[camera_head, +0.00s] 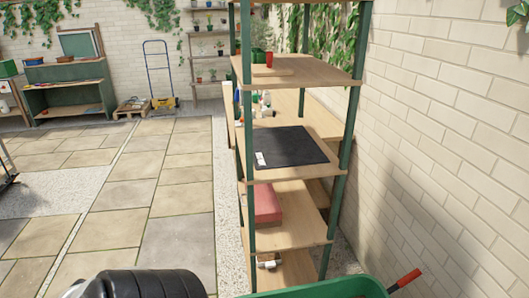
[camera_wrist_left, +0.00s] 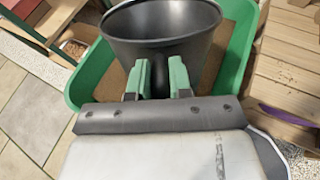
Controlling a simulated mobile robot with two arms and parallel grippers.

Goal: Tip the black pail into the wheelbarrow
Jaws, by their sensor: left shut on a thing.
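The black pail (camera_wrist_left: 160,22) is in the left wrist view, its wide mouth facing the camera and its dark inner wall showing. My left gripper (camera_wrist_left: 160,75), with green fingertips, is shut on the near side of the pail. The green wheelbarrow tray (camera_wrist_left: 240,50) lies below and around the pail in that view, with a flat brown surface (camera_wrist_left: 118,72) inside. I cannot tell what is in the pail. In the head view, the wheelbarrow's green rim (camera_head: 330,288) shows at the bottom edge. My right gripper is not in view.
A shelf rack with green posts (camera_head: 245,110) stands just beyond the wheelbarrow, holding a black mat (camera_head: 290,146) and a red box (camera_head: 266,203). A brick wall (camera_head: 460,130) closes the right side. Paving (camera_head: 165,200) on the left is open. A red-tipped handle (camera_head: 405,280) sticks up at lower right.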

